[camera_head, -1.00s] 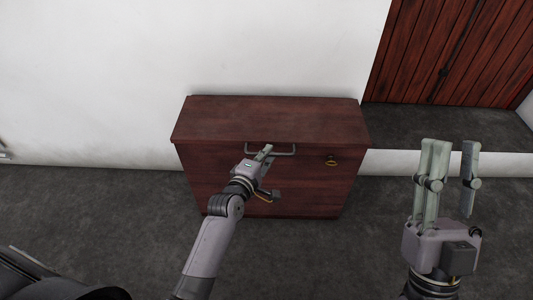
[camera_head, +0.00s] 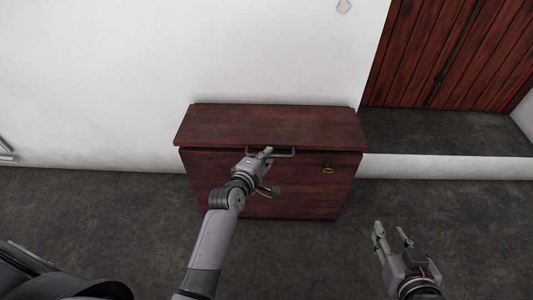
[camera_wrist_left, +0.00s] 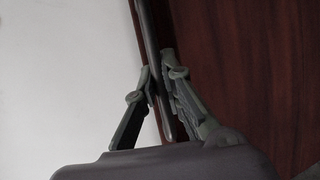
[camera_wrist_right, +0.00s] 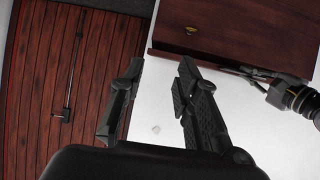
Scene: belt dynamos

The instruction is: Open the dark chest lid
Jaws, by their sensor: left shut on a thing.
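The dark red-brown wooden chest (camera_head: 225,185) stands against the white wall in the head view. Its lid (camera_head: 270,122) lies flat or nearly flat on top; I cannot tell whether it is slightly raised. A metal bar handle (camera_head: 287,154) is at the lid's front edge. My left gripper (camera_head: 266,153) is shut on this handle. In the left wrist view its fingers (camera_wrist_left: 158,88) close around the handle's bar (camera_wrist_left: 147,35). My right gripper (camera_head: 391,233) is open and empty, low and to the right of the chest, apart from it.
A brass ring pull (camera_head: 328,170) hangs on the chest front at right. A dark raised ledge (camera_head: 440,132) and a red plank door (camera_head: 425,60) are at the right. The grey floor (camera_head: 110,210) is clear around the chest.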

